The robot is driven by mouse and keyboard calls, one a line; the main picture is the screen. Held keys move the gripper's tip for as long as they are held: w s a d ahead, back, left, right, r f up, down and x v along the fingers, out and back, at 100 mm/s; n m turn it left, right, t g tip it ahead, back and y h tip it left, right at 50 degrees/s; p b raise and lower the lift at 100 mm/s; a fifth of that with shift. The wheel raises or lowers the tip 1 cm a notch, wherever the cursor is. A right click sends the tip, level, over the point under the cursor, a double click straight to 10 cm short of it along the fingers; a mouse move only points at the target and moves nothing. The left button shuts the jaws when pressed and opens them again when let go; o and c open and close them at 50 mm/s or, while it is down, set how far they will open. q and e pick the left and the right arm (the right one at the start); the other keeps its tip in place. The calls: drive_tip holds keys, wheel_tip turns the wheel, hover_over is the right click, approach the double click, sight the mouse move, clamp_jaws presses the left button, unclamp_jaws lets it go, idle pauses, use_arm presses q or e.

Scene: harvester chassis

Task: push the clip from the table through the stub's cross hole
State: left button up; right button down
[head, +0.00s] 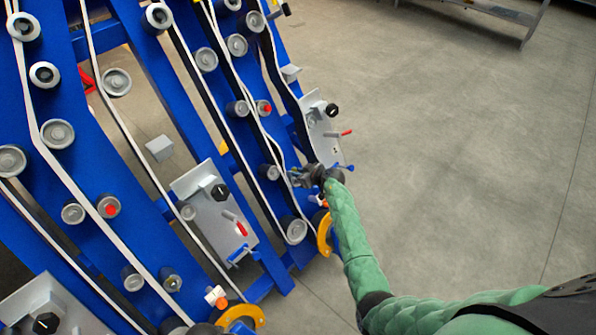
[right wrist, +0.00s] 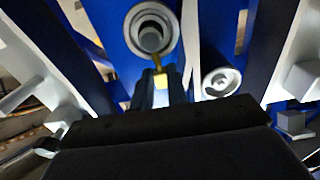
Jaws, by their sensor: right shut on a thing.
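My right gripper (head: 304,177) reaches in from the lower right to the right side of the blue chassis. In the right wrist view its two dark fingers (right wrist: 161,88) are shut on the clip (right wrist: 160,80), which shows as a small yellow piece. A thin yellowish part of the clip points up toward the stub (right wrist: 151,38), a grey round post inside a pale ring. The clip's tip appears at or just in front of the stub's lower edge; I cannot tell whether it is in the cross hole, which is not visible. My left gripper is not in view.
The blue chassis (head: 134,180) carries several grey rollers and white belts close around the right gripper. Grey panels with black knobs and red handles stand at its side, one (head: 216,208) left of the gripper. The concrete floor (head: 450,150) to the right is clear.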

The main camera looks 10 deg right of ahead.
drive_tip(key=shift+s+d+f, duration=0.2)
drive_tip(key=shift+s+f, duration=0.1)
drive_tip(key=shift+f, duration=0.25)
drive_tip(key=shift+s+d+f, duration=0.15)
drive_tip(key=shift+s+f, duration=0.1)
drive_tip(key=shift+f, duration=0.25)
drive_tip(key=c, duration=1.3)
unclamp_jaws()
drive_tip(key=shift+f, duration=0.1)
drive_tip(key=v, duration=0.8)
drive_tip(key=shift+n, duration=0.3)
